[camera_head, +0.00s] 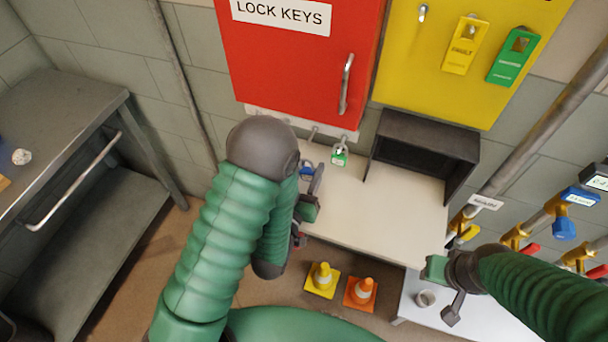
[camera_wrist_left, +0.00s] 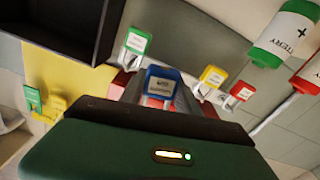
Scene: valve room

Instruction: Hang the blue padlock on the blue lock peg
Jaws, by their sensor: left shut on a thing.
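The blue padlock (camera_wrist_left: 162,84) is between the fingers of my left gripper (camera_wrist_left: 155,100) in the left wrist view. In the head view, the left gripper (camera_head: 310,188) is below the red cabinet, and a little of the blue padlock (camera_head: 306,171) shows beside my arm. The gripper is shut on it. The padlock is close to the white peg rail (camera_head: 352,135); I cannot tell whether it touches a peg. The blue lock peg cannot be clearly made out. My right gripper (camera_head: 443,288) is open and empty at the lower right.
A green padlock (camera_head: 339,156) hangs beside the blue one. Yellow (camera_wrist_left: 213,77) and red (camera_wrist_left: 242,92) padlocks show in the wrist view. A dark open box (camera_head: 425,150) stands right of the pegs. The pale worktop (camera_head: 385,215) is largely clear.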

